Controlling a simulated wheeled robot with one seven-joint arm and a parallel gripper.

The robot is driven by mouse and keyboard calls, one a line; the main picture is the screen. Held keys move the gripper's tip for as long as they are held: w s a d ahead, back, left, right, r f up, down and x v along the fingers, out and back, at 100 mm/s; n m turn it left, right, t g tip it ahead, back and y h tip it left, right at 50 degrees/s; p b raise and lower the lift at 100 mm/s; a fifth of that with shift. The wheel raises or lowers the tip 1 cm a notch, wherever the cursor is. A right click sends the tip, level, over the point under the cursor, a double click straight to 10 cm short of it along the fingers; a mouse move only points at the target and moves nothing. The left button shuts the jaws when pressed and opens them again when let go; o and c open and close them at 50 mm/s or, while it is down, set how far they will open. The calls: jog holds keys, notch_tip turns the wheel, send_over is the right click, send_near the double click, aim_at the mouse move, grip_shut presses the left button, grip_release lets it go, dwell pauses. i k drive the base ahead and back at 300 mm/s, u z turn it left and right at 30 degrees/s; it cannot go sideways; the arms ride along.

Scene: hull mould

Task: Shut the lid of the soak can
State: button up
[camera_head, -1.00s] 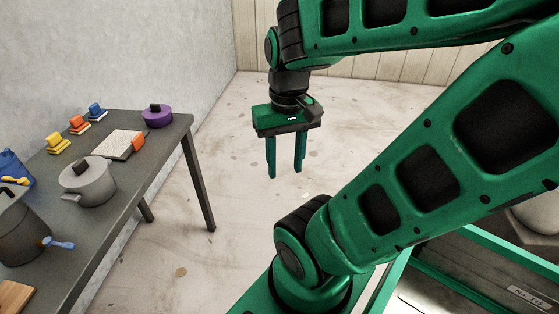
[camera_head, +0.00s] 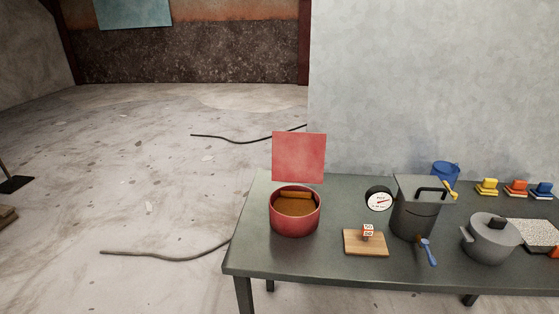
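The can with its lid up is a round red can (camera_head: 296,222) at the left end of the dark table. Its flat, square red lid (camera_head: 299,158) stands upright at the back of the rim, so the can is open. Brown contents and a small orange-brown roll-like piece show inside. I take this to be the soak can, though no label shows. My gripper is out of view now, so its distance from the can does not show.
On the dark table (camera_head: 330,264), right of the red can, are a wooden board (camera_head: 366,243), a round dial (camera_head: 379,199), a tall grey pot (camera_head: 413,217) and a lidded grey pot (camera_head: 489,241). Cables (camera_head: 165,256) lie on the open floor to the left.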

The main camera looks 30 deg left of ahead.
aim_at(298, 156)
jog(key=u, duration=2.45)
jog(key=i, duration=5.05)
jog(key=z, duration=1.1)
